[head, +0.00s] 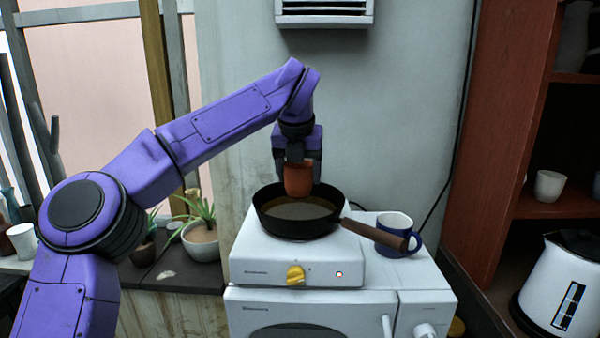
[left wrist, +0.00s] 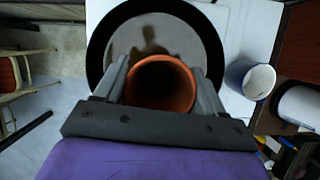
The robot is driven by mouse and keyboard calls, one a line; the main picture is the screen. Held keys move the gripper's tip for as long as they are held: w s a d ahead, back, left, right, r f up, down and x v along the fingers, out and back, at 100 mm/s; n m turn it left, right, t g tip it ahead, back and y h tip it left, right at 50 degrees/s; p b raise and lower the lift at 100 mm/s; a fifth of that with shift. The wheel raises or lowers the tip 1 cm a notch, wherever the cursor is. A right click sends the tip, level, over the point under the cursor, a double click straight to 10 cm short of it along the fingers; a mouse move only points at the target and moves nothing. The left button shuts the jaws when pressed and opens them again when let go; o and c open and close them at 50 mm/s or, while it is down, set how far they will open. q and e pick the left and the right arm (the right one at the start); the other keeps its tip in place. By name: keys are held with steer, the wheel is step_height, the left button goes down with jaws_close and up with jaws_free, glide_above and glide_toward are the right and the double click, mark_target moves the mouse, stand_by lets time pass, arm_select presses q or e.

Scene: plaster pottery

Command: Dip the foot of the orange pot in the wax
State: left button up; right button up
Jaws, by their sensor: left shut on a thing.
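The orange pot (head: 298,181) is held upright by my left gripper (head: 297,165) above the black pan in the head view. In the left wrist view the pot (left wrist: 160,84) shows its open mouth, with the fingers of my left gripper (left wrist: 160,88) shut on its two sides. The black pan (head: 272,228) holds a brownish liquid, the wax (head: 300,209), and the wax also shows in the left wrist view (left wrist: 188,38). The pot's foot is at or just above the pan's rim height; I cannot tell whether it touches the wax. My right gripper is not in view.
The pan stands on a white hotplate (head: 255,261) with a yellow knob and a lit red light. Its brown handle (head: 375,233) points right, close to a blue and white mug (head: 397,229). Potted plants (head: 200,239) stand left. A white kettle (head: 560,290) is far right.

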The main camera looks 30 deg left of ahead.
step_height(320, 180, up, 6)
steer(key=p, duration=0.5)
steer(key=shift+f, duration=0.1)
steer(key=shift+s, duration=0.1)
